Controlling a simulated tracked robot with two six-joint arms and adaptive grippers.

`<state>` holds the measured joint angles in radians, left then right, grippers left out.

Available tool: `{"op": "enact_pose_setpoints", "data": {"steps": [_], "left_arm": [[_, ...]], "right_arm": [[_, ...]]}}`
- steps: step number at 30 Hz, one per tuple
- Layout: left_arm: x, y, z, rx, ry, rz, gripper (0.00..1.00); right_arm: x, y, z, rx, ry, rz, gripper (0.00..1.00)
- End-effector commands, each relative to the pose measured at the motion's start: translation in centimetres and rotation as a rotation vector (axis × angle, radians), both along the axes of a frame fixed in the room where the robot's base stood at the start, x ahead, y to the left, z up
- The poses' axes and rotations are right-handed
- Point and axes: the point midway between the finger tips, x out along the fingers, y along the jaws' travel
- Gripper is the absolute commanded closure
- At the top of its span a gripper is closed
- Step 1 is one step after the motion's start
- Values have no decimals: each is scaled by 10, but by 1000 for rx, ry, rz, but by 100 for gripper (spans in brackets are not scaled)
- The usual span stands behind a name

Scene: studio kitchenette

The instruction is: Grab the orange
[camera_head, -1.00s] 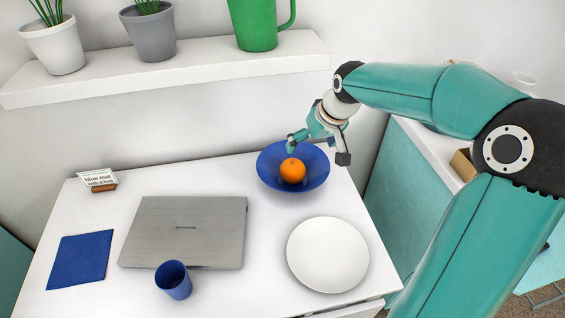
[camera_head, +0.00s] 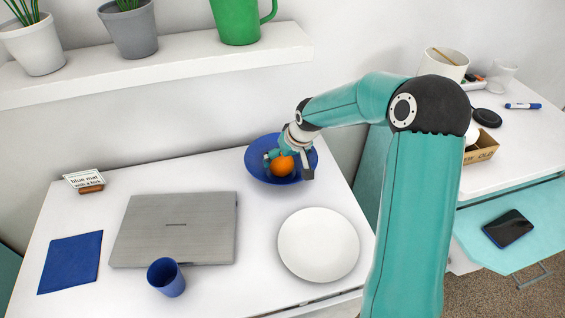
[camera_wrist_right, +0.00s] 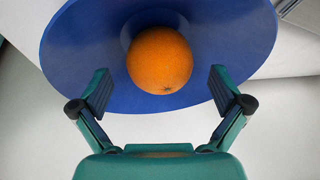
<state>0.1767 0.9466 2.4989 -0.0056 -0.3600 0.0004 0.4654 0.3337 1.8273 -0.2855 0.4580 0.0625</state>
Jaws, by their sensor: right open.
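The orange (camera_head: 282,166) sits in the blue bowl (camera_head: 258,163) at the back right of the white table. In the right wrist view the orange (camera_wrist_right: 160,60) lies just beyond and between the two fingertips, inside the bowl (camera_wrist_right: 75,45). My right gripper (camera_head: 287,165) is at the bowl, close to the orange, and partly hides the bowl's far side. In the right wrist view this gripper (camera_wrist_right: 159,92) is open, with a finger on either side and nothing between the pads. My left gripper is not in view.
A white plate (camera_head: 318,245) lies in front of the bowl. A closed grey laptop (camera_head: 175,228), a blue cup (camera_head: 166,277), a blue mat (camera_head: 70,262) and a small sign (camera_head: 84,180) are on the table. A shelf (camera_head: 180,65) with pots runs above. A side counter stands right.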

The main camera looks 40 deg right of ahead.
Motion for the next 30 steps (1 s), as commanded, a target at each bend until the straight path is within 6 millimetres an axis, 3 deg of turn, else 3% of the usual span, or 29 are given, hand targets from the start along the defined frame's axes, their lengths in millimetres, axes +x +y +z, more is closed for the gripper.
{"op": "enact_pose_setpoints", "data": {"steps": [6,15,27,30], "left_arm": [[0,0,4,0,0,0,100],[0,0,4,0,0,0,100],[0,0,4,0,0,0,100],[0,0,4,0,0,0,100]], "right_arm": [[12,-2,-27,1,3,0,0],[14,-2,-31,0,1,1,0],[14,-2,-31,0,1,1,66],[14,-2,-30,0,0,1,67]]}}
